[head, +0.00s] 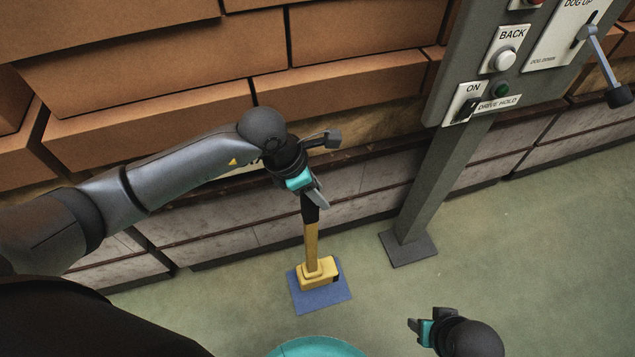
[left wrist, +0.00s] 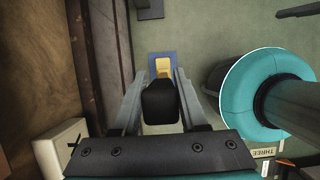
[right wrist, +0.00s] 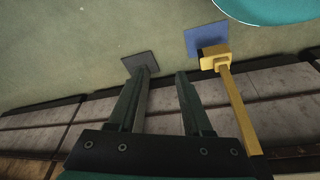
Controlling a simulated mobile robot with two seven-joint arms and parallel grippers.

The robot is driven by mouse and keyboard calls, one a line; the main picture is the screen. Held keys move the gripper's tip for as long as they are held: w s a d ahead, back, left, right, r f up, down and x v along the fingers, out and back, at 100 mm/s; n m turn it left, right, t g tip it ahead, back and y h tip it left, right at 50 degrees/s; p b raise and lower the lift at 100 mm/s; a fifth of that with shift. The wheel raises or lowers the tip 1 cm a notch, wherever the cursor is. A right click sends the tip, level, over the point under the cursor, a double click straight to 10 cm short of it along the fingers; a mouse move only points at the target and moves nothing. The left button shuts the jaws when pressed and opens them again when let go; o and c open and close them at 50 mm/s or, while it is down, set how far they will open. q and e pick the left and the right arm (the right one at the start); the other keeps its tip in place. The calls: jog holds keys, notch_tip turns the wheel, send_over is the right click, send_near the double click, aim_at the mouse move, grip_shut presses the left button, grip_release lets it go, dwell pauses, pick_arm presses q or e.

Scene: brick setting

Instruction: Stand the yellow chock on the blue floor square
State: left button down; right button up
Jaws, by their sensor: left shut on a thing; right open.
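The yellow chock (head: 318,273) has a block at the bottom and a tall yellow handle with a black grip at the top. Its block is over the blue floor square (head: 309,301), upright or nearly so; I cannot tell whether it touches the floor. My left gripper (head: 311,192) is shut on the black grip, which also shows in the left wrist view (left wrist: 160,102). The chock (right wrist: 214,57) and the blue square (right wrist: 205,38) show in the right wrist view too. My right gripper (head: 417,326) is open and empty, low and to the right of the chock.
A grey control post (head: 440,170) with buttons and a lever stands on a foot plate (head: 408,248) right of the square. A wall of stacked brown blocks (head: 150,60) is behind, above pale panels (head: 350,185). Green floor (head: 520,240) is free to the right.

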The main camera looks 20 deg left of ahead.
aim_at(317, 217)
pick_arm(q)
jog(key=shift+w+d+f+b, duration=0.1)
jog(key=shift+f+b, duration=0.65)
jog(key=shift+f, duration=1)
jog(key=shift+w+f+b, duration=0.1)
jog(key=shift+f+b, duration=0.6)
jog(key=shift+f, duration=1)
notch_tip(317, 217, down, 2)
jog(key=shift+f+b, duration=0.1)
jog(key=shift+b, duration=0.4)
jog(key=shift+f, duration=0.25)
pick_arm(e)
notch_tip(317, 217, up, 8)
jog(key=w+t, duration=0.1)
jog(key=t, duration=0.1)
jog(key=shift+w+a+r+y, duration=0.25)
jog(key=shift+a+y, duration=0.05)
jog(key=shift+a, duration=0.15)
pick_arm(q)
jog(key=shift+f, duration=0.1)
pick_arm(e)
jog(key=shift+w+a+f, duration=0.1)
jog(key=shift+w+a, duration=0.05)
pick_arm(q)
jog(key=shift+c, duration=2.2)
grip_release()
jog(key=shift+s+f, duration=0.2)
